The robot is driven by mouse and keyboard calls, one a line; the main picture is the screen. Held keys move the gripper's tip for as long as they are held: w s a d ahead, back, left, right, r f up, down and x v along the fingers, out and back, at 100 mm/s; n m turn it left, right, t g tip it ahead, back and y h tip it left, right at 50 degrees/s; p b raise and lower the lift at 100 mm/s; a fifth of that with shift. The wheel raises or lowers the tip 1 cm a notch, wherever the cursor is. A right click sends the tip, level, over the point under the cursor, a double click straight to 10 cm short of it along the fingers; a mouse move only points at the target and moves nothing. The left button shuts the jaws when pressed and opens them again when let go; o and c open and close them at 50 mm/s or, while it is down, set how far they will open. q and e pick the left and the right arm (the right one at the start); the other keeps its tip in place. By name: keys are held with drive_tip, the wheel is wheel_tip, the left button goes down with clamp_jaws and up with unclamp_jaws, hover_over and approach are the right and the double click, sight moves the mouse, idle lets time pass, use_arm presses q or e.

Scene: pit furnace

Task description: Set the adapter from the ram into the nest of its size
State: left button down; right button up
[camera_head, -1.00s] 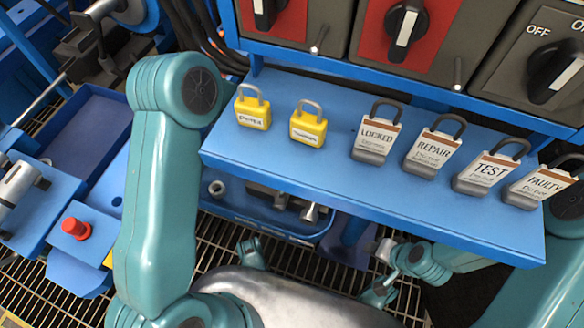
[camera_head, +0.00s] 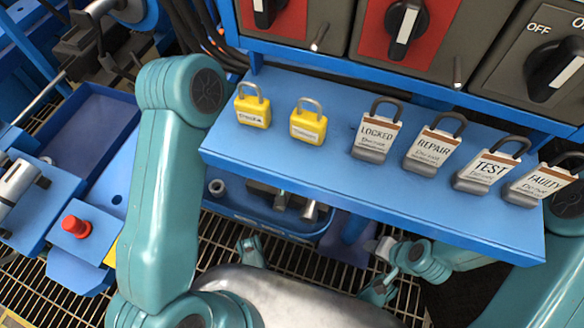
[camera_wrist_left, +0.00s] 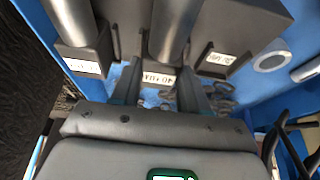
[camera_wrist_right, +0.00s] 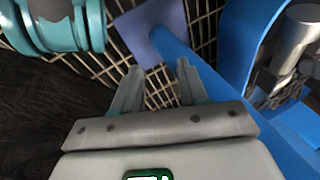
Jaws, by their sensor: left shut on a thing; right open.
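In the left wrist view my left gripper (camera_wrist_left: 157,92) is shut, its fingers pointing up the picture at dark grey labelled blocks. The held adapter cannot be made out clearly against them. A block with a blurred white label (camera_wrist_left: 158,78) lies between and beyond the fingers, with other labelled blocks to the left (camera_wrist_left: 82,66) and right (camera_wrist_left: 218,60). Silver cylinders (camera_wrist_left: 176,25) rise near them. I cannot tell whether the adapter touches a nest. The head view does not show this gripper's fingertips. My right gripper (camera_wrist_right: 158,85) is open and empty above floor grating.
A blue shelf (camera_head: 350,200) with yellow and grey padlocks overhangs a blue tray (camera_head: 262,222) holding silver parts. Switch boxes stand above. A red button (camera_head: 76,226) and a silver cylinder (camera_head: 18,180) are at left. In the right wrist view a blue bar (camera_wrist_right: 205,85) runs close beside the fingers.

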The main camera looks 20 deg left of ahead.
use_arm(q)
drive_tip(key=shift+c, duration=2.4)
unclamp_jaws()
drive_tip(key=p+v, duration=0.2)
drive_tip(key=v, duration=0.5)
drive_tip(key=shift+r, duration=0.35)
drive_tip(key=shift+s, duration=0.1)
use_arm(e)
drive_tip(key=shift+s+a+r+g, duration=0.15)
drive_tip(key=shift+s+r+g, duration=0.15)
drive_tip(key=shift+s+r, duration=0.55)
drive_tip(key=shift+w+r, duration=0.15)
